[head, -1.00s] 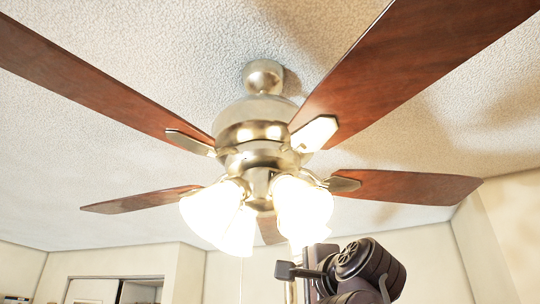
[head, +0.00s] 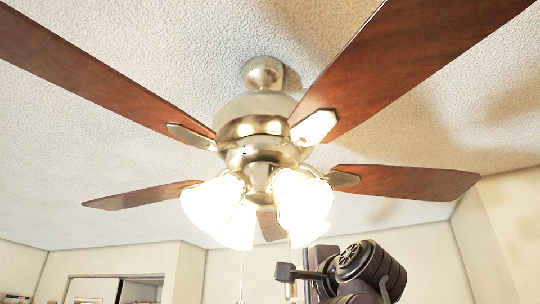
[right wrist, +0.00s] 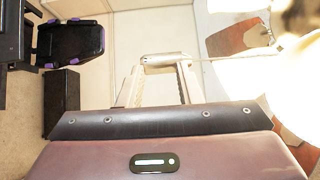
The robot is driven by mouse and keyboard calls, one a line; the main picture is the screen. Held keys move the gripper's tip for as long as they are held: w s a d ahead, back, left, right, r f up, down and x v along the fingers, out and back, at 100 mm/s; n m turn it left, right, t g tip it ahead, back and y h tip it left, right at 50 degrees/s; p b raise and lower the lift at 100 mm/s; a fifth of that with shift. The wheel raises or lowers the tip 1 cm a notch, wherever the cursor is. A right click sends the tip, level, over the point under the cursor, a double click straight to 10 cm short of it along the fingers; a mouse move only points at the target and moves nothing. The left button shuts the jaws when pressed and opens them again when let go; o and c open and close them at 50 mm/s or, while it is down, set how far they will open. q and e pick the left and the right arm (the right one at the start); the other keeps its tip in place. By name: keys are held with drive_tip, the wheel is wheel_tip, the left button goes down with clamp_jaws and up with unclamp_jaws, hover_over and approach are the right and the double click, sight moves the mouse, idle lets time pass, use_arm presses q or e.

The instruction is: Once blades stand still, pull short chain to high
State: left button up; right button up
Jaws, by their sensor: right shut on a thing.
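The ceiling fan (head: 255,128) has brown wooden blades (head: 400,182) with sharp edges in the head view. Its glass shades (head: 303,205) glow bright white. One pull chain (head: 241,275) runs down out of the frame below the left shades. The other ends in a small pale pull (head: 290,290) beside my dark right gripper (head: 286,272). In the right wrist view, my right gripper (right wrist: 163,70) is shut on the pale pull (right wrist: 165,59), and its chain stretches right towards the glowing shade. My left gripper is not in view.
The fan hangs from a textured ceiling (head: 130,60). A white doorway or closet (head: 92,290) stands at the lower left. In the right wrist view, a black chair (right wrist: 70,50) and a dark box (right wrist: 61,103) are far off on the floor.

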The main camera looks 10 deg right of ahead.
drive_tip(key=shift+w+a+f+b, duration=0.1)
drive_tip(key=shift+w+f+b, duration=0.2)
drive_tip(key=shift+f, duration=0.25)
drive_tip(key=shift+w+f+b, duration=0.2)
drive_tip(key=shift+f+b, duration=0.1)
drive_tip(key=shift+f, duration=0.25)
clamp_jaws()
drive_tip(key=o, duration=0.8)
unclamp_jaws()
drive_tip(key=shift+f, duration=0.1)
drive_tip(key=shift+s+d+f+b, duration=0.1)
drive_tip(key=shift+s+f+b, duration=0.05)
drive_tip(key=shift+s+b, duration=0.6)
drive_tip(key=shift+s+d+f+b, duration=0.1)
drive_tip(key=shift+s+b, duration=0.6)
drive_tip(key=shift+s, duration=0.1)
drive_tip(key=shift+s+d+f+b, duration=0.1)
drive_tip(key=shift+s+f+b, duration=0.05)
drive_tip(key=shift+s+b, duration=0.6)
